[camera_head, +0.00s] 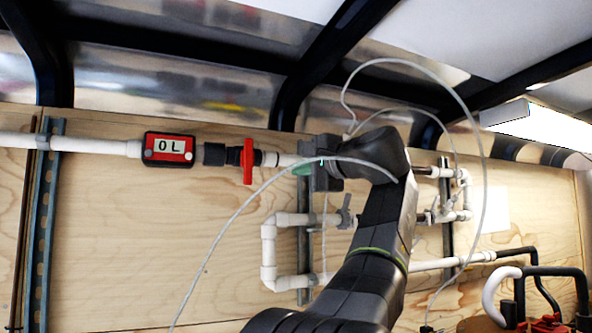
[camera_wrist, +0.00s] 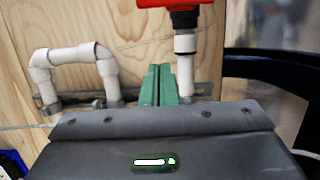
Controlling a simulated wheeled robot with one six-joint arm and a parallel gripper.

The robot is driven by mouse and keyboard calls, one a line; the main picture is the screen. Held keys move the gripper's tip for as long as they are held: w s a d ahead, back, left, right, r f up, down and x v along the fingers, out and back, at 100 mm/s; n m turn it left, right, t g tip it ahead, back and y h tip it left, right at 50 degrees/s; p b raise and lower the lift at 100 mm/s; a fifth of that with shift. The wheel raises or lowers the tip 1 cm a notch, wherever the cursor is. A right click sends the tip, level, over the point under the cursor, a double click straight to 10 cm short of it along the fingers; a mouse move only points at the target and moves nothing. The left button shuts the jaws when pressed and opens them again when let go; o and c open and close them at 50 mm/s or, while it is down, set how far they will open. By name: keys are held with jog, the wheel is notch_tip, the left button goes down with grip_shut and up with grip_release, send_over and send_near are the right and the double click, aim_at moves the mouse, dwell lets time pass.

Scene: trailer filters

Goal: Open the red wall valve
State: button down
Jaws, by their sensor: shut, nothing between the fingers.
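The red wall valve (camera_head: 248,161) is on the white pipe along the plywood wall in the head view. Its red handle stands upright, crosswise to the pipe. In the wrist view a red part (camera_wrist: 174,14), apparently this valve, is cut off by the top edge, with a dark ring and white pipe below it. My gripper (camera_head: 303,168) is just right of the valve, apart from the handle, near the pipe. Its green fingers (camera_wrist: 158,84) are together with nothing between them. My gripper and arm hide part of the pipe to the right.
A red meter (camera_head: 168,149) reading "0 L" sits on the pipe left of the valve. Lower white pipes (camera_head: 269,252) with a grey valve (camera_head: 344,212) run below. Metal wall rails hold the pipes. Red equipment with black hoses (camera_head: 540,318) stands at lower right.

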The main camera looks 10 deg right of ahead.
aim_at(248, 161)
jog(key=w+a+p, duration=0.2)
jog(key=w+a, duration=0.3)
jog(key=a, duration=0.3)
jog(key=shift+w+p, duration=0.35)
jog(key=shift+a, duration=0.1)
jog(key=shift+a+f+m+b, duration=0.25)
jog(key=shift+m+b, duration=0.1)
jog(key=shift+m, duration=0.35)
